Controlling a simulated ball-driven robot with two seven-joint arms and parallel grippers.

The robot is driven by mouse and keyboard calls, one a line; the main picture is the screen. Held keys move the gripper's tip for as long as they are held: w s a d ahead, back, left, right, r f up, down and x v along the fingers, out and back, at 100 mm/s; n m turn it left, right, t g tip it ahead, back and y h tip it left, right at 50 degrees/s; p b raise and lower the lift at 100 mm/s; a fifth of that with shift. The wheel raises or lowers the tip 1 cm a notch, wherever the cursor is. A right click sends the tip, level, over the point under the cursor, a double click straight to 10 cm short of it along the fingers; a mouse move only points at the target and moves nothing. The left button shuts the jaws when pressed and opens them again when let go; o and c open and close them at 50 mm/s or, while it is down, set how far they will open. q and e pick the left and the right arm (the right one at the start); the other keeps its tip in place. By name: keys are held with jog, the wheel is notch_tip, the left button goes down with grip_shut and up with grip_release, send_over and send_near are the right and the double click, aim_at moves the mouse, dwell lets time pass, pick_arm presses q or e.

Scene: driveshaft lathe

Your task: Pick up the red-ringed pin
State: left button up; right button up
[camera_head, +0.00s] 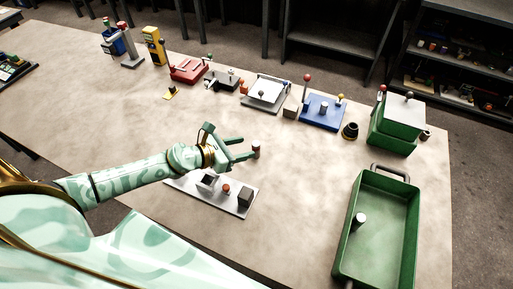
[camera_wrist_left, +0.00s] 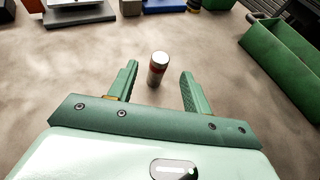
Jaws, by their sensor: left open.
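The red-ringed pin (camera_head: 256,152) stands upright on the table, just past the fingertips of my left gripper in the head view. In the left wrist view the pin (camera_wrist_left: 158,68) is a short silver cylinder with a red band, between and slightly ahead of the two fingers. My left gripper (camera_head: 248,147) is open and empty, and its fingers (camera_wrist_left: 160,78) are apart on either side of the pin without visible contact. My right gripper is not in view.
A green tray (camera_head: 343,243) holding a pin (camera_head: 359,219) stands at the right. Several fixtures, including a blue one (camera_head: 322,113) and a red one (camera_head: 189,70), line the far edge. The table's middle is clear.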

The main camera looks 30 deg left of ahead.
aim_at(256, 145)
pick_arm(q)
jog(key=x, duration=0.6)
jog(key=shift+f+b, duration=0.25)
jog(key=shift+b, duration=0.15)
grip_shut()
